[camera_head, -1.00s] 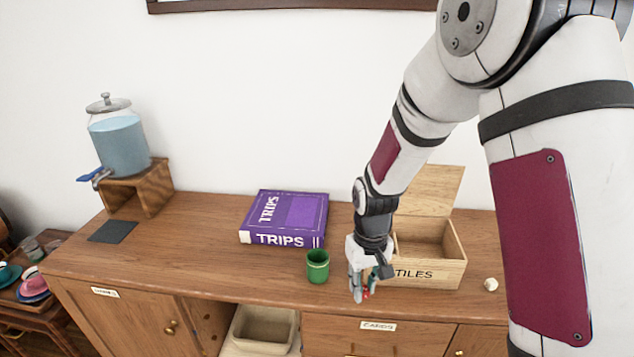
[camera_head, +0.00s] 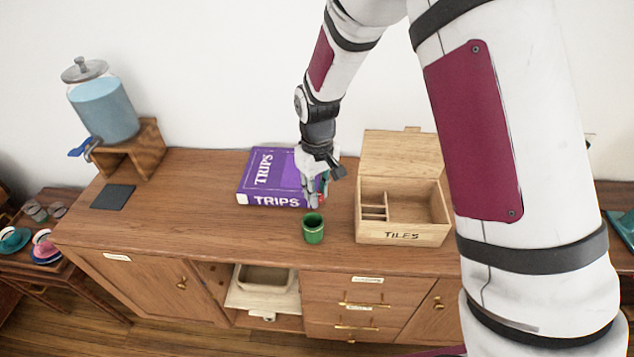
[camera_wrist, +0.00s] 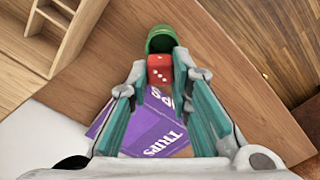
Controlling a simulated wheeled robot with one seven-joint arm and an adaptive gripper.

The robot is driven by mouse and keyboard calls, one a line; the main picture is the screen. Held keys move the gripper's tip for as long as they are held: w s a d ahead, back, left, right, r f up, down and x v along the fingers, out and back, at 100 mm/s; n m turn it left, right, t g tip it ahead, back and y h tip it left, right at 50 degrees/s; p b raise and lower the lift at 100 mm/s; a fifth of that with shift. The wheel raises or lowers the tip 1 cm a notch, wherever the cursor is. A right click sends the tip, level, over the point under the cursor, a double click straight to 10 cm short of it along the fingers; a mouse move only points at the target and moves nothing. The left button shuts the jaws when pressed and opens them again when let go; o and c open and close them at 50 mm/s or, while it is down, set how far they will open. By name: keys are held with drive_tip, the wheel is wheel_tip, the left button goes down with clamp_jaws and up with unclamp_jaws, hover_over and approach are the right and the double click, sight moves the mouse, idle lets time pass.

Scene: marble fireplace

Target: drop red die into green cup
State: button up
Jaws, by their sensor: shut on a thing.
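The red die (camera_wrist: 160,69) is between the fingertips of my gripper (camera_wrist: 165,75) in the wrist view, with white pips showing. My gripper (camera_head: 314,200) is shut on it and hangs just above and behind the green cup in the head view, near the purple book. The green cup (camera_head: 313,229) stands upright on the sideboard. In the wrist view the green cup (camera_wrist: 161,39) shows just beyond the die, partly hidden by it. The die is hard to make out in the head view.
The purple TRIPS book (camera_head: 262,181) lies left of my gripper. An open wooden TILES box (camera_head: 402,236) stands right of the cup. A water dispenser (camera_head: 106,110) on a wooden stand is at the far left.

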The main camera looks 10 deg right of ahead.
wheel_tip(320, 180, down, 4)
drive_tip(key=shift+f+b, duration=0.25)
drive_tip(key=shift+b, duration=0.2)
drive_tip(key=o, duration=0.9)
wheel_tip(320, 180, up, 12)
drive_tip(key=shift+r, duration=0.1)
idle(0.3)
